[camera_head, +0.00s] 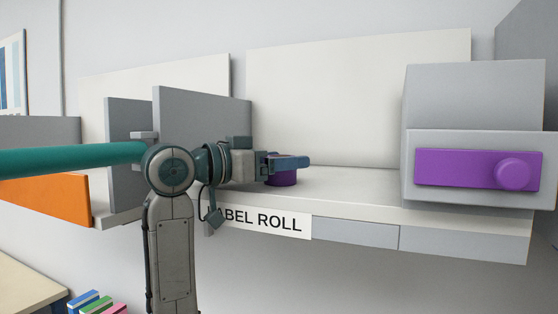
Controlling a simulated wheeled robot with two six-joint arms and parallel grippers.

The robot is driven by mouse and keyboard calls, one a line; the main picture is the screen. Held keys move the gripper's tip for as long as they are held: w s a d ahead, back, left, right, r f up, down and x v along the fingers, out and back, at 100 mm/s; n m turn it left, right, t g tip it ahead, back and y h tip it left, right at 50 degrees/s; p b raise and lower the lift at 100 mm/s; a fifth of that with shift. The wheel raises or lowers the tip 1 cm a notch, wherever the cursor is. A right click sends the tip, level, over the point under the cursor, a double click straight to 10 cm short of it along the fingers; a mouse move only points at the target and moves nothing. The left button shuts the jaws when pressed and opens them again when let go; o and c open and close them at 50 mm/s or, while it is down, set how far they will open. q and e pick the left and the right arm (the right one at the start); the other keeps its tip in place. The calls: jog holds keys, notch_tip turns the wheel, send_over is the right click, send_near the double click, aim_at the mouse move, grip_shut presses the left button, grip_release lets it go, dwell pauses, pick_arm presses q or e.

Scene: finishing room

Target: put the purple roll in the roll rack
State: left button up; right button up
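A purple roll (283,179) stands on the white shelf behind a "LABEL ROLL" label. My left gripper (290,162) comes in from the left and its fingers are at the roll's upper part, covering its top. I cannot tell whether the fingers touch or grip the roll. My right gripper is not in view. I cannot tell for sure which thing is the roll rack.
A grey box (475,85) with a purple front panel (465,169) and round knob stands on the right of the shelf (350,190). Grey upright dividers (200,120) stand left of the roll. The shelf between roll and box is clear. An orange panel (45,200) is at far left.

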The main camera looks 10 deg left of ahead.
pick_arm(q)
jog(key=shift+s, duration=0.15)
jog(key=shift+s+a+b, duration=0.1)
jog(key=shift+a+b, duration=0.1)
jog(key=shift+b, duration=0.1)
jog(key=b+v, duration=0.3)
jog(key=v, duration=0.3)
jog(key=shift+a+b, duration=0.1)
jog(key=shift+b, duration=0.3)
jog(key=shift+s+a, duration=0.3)
jog(key=shift+s, duration=0.05)
jog(key=shift+d+r, duration=0.1)
